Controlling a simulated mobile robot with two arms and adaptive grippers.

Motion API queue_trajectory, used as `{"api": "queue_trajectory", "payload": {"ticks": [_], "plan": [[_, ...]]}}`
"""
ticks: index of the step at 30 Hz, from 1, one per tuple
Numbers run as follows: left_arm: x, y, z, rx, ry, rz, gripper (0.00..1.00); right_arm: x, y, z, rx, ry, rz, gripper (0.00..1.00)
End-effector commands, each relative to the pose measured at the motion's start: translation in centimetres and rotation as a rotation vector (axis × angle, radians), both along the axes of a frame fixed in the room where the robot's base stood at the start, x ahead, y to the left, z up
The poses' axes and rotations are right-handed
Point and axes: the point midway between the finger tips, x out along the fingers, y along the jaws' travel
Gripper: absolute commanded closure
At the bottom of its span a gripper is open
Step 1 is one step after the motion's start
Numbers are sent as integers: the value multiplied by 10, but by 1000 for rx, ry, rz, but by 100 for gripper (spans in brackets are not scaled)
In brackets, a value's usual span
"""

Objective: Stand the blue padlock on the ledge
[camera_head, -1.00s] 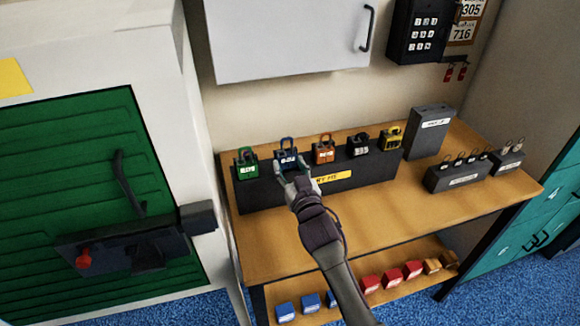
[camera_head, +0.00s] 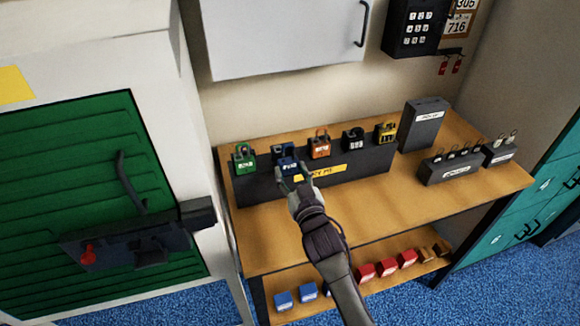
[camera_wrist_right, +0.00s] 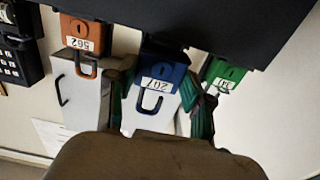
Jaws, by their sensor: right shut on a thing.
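The blue padlock (camera_head: 287,160) is at the front of the dark ledge (camera_head: 373,162), between the green padlock (camera_head: 244,158) and the orange padlock (camera_head: 319,148). My right gripper (camera_head: 293,182) is shut on the blue padlock. In the right wrist view, which is upside down, the blue padlock (camera_wrist_right: 163,72) sits between the two fingers, its white number plate and shackle showing. I cannot tell whether its base touches the ledge. My left gripper is not in view.
A black padlock (camera_head: 353,138) and a yellow padlock (camera_head: 386,132) stand further right on the ledge. A grey box (camera_head: 423,125) and low blocks with small padlocks (camera_head: 449,172) are at the right. The bench front (camera_head: 400,200) is clear. Coloured padlocks lie on the lower shelf (camera_head: 340,277).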

Motion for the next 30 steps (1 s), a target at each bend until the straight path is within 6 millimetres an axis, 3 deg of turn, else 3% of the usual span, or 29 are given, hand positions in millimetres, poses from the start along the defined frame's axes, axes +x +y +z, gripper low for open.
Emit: {"api": "queue_trajectory", "payload": {"ticks": [18,30], "plan": [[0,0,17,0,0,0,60,-29,-9,2,1,-2,0,79],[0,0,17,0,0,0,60,-30,-10,2,1,-3,0,79]]}}
